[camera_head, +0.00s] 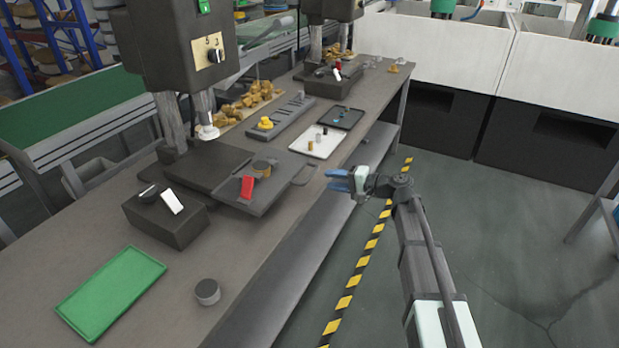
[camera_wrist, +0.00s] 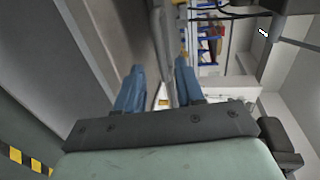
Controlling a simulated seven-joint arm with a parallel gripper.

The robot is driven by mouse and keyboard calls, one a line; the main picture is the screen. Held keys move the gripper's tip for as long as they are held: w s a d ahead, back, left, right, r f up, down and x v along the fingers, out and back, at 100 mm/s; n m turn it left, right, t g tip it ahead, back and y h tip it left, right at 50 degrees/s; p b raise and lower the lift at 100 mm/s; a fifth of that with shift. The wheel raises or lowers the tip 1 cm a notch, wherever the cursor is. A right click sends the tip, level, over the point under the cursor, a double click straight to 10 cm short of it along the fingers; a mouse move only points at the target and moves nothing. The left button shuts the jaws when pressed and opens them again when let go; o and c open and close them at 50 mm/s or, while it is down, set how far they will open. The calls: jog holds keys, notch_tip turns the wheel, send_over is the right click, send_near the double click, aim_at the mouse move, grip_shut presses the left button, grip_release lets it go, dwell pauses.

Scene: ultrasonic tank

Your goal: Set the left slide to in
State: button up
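The left slide (camera_head: 262,205) appears to be the dark flat plate under the near press, reaching out past the press base toward the bench's front edge. A loop-like handle (camera_head: 305,175) shows at its front side. The wrist view does not clearly show the slide.
The near press (camera_head: 180,40) stands over the plate's back. A white tray (camera_head: 316,151) lies beyond the plate. The floor beside the bench is clear.

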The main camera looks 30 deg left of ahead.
aim_at(309, 177)
jog(key=x, duration=0.9)
grip_shut()
dwell(0.5)
